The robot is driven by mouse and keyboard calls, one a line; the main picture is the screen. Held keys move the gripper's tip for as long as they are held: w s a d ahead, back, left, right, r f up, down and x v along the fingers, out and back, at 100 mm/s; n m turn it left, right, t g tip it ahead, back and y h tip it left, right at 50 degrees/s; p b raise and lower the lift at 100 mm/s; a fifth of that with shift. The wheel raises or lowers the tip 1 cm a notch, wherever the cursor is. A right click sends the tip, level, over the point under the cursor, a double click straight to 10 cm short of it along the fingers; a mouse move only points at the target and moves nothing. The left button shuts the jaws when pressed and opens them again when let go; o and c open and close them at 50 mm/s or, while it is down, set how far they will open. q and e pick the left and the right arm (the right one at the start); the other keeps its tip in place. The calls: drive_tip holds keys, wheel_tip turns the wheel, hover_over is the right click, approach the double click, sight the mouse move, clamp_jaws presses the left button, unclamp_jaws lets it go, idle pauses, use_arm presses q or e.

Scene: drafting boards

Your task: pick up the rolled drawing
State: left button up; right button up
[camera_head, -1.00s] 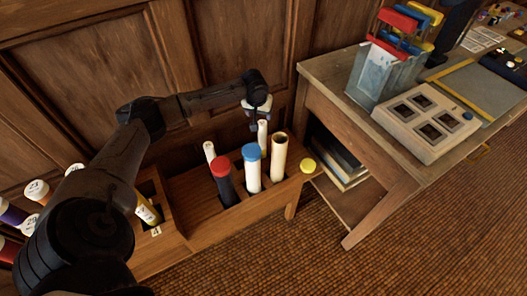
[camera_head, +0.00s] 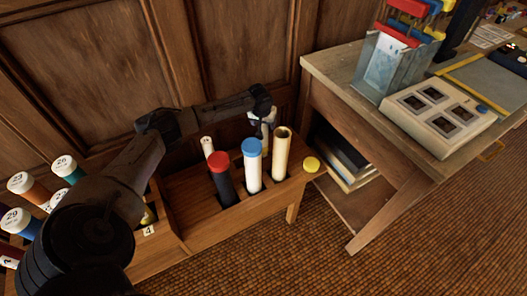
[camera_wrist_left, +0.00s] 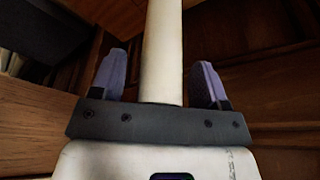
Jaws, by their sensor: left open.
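A rolled drawing (camera_wrist_left: 162,45), a plain off-white roll, stands between the two open fingers of my left gripper (camera_wrist_left: 160,72) in the left wrist view, with a gap on each side. In the head view my left gripper (camera_head: 262,122) is at the back of the wooden rack (camera_head: 200,215), behind a blue-capped white tube (camera_head: 252,162). There the roll is mostly hidden by the gripper and the tubes. Another thin white roll (camera_head: 207,147) stands in the rack, left of the gripper. My right gripper is not in view.
A red-capped dark tube (camera_head: 222,180) and an open cream tube (camera_head: 282,155) stand close by in the rack. A yellow disc (camera_head: 311,164) is at its right end. A wooden desk (camera_head: 330,72) stands to the right. Wall panelling (camera_head: 230,50) rises close behind.

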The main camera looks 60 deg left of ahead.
use_arm(q)
drive_tip(key=shift+w+a+f, duration=0.1)
drive_tip(key=shift+f, duration=0.25)
drive_tip(key=shift+c, duration=0.5)
drive_tip(key=c, duration=1.1)
drive_tip(key=shift+c, duration=0.2)
